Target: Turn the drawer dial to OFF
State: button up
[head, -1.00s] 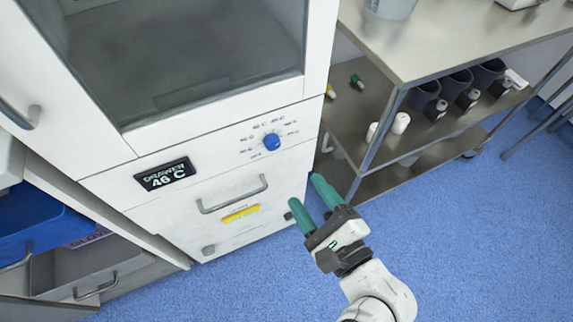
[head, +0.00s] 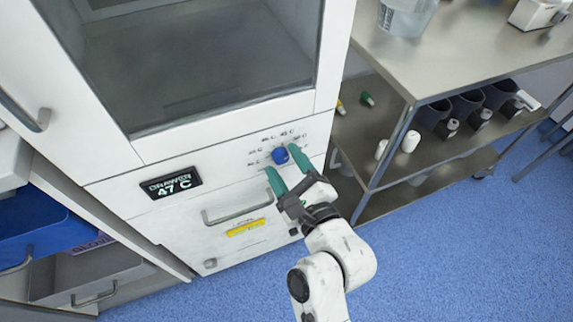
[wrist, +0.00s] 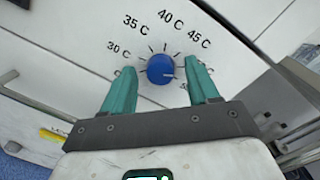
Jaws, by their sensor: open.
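The blue drawer dial (head: 280,155) sits on the white cabinet front, ringed by temperature marks. In the wrist view the dial (wrist: 160,69) shows labels 30 C, 35 C, 40 C and 45 C above it; the OFF label cannot be read. A pale pointer line on the dial faces right. My gripper (head: 281,171) is open, with its green fingers at the dial. In the wrist view my gripper (wrist: 161,85) has one finger on each side of the dial, with small gaps visible. The black display (head: 171,183) reads DRAWER 47 C.
The drawer handle (head: 238,208) and a yellow label (head: 245,227) lie below the dial. A steel shelf cart (head: 450,65) with dark cups and bottles stands to the right. The blue floor (head: 440,240) is clear in front.

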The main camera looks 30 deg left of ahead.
jog(key=c, duration=1)
jog(key=shift+c, duration=0.2)
